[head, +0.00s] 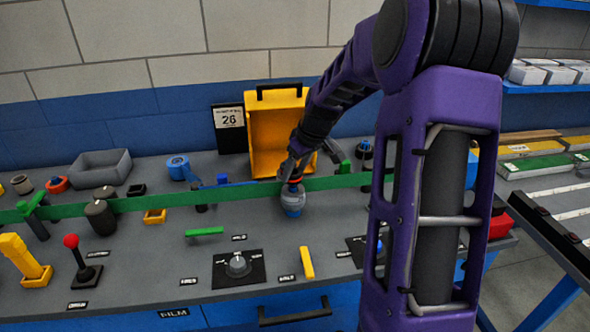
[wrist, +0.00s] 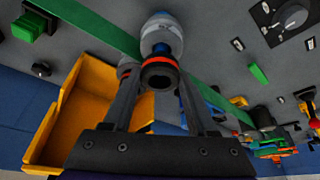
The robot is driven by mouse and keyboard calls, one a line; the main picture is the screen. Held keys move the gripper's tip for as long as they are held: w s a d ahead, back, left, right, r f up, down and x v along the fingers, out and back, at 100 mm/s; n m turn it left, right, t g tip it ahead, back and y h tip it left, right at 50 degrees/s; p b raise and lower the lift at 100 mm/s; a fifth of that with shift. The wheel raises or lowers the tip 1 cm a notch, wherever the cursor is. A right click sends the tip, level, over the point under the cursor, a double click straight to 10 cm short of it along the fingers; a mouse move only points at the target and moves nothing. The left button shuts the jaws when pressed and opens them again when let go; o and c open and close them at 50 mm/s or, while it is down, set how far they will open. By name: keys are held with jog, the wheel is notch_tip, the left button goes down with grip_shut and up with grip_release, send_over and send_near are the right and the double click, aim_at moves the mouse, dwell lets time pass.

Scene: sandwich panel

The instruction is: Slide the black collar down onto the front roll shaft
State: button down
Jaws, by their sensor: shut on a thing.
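The black collar (wrist: 158,77), with an orange-red band, is held between the fingers of my gripper (wrist: 159,82) in the wrist view. In the head view my gripper (head: 294,178) is above the grey-blue front roll (head: 292,202), with the orange-red band just over the roll's top. A short piece of blue shaft (wrist: 160,48) shows between the collar and the roll in the wrist view. The collar is lined up with the shaft; how far it is around the shaft I cannot tell. My fingers hide part of the collar in the head view.
A green strip (head: 240,192) runs across the panel beside the roll. A yellow bin (head: 263,150) stands behind. A dial (head: 238,264), a yellow bar (head: 307,262) and a red-knobbed lever (head: 72,242) are in front and left.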

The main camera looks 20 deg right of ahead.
jog(key=shift+f, duration=0.1)
jog(key=shift+f+b, duration=1.1)
jog(key=shift+f, duration=0.2)
jog(key=shift+c, duration=0.6)
grip_release()
jog(key=shift+r+p, duration=2.75)
jog(key=shift+r, duration=1.4)
